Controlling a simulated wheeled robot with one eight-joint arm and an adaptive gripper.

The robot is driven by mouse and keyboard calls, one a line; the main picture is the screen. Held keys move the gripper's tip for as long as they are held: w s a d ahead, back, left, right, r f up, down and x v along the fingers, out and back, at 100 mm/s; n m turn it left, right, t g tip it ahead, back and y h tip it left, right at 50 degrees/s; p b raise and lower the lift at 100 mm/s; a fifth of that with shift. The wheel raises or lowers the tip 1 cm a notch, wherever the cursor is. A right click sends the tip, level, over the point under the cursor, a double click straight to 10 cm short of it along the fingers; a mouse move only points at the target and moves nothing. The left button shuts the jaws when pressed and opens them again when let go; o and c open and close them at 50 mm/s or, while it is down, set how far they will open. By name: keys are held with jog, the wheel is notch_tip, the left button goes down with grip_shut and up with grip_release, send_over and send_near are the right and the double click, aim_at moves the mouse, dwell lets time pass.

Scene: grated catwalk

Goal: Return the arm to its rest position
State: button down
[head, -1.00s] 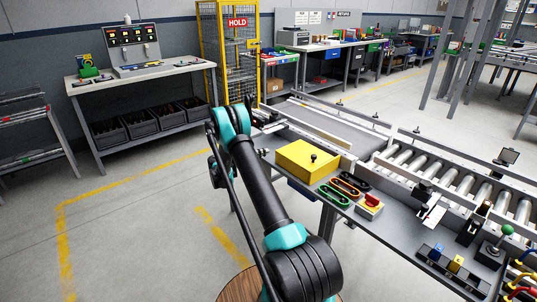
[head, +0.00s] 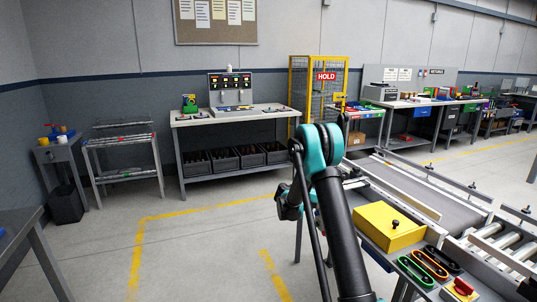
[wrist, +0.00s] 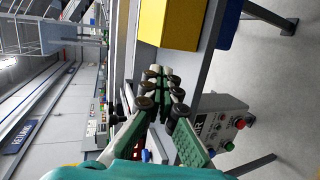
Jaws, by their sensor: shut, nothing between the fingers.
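My arm (head: 338,215) rises from the bottom of the head view to a teal joint beside the conveyor bench. My gripper (wrist: 163,78) shows in the wrist view with its green-padded fingers together and nothing between them. In the head view the gripper's fingers are hidden or too small to make out behind the arm. A yellow box (head: 389,227) with a black knob sits on the bench to the right of my arm; a yellow block also shows at the top of the wrist view (wrist: 172,22), beyond the fingertips.
A control box (wrist: 217,128) with red and green buttons is right of the fingers. A workbench (head: 236,117) stands behind. Open floor lies left of my arm.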

jog(key=s+a+r+y, duration=0.15)
jog(key=s+y, duration=0.25)
jog(key=s, duration=0.5)
jog(key=s+r+y, duration=0.3)
jog(key=s, duration=0.7)
jog(key=s+a+f+m+t+y, duration=0.1)
jog(key=s+a+y, duration=0.2)
jog(key=s, duration=0.8)
jog(key=s+a+f+t+y, duration=0.1)
jog(key=s+a+f+y, duration=0.1)
jog(key=s+a+y, duration=0.2)
jog(key=s+a, duration=0.3)
jog(key=s, duration=0.4)
jog(key=shift+a+f+m, duration=0.25)
jog(key=shift+a+m, duration=0.15)
jog(key=shift+s, duration=0.1)
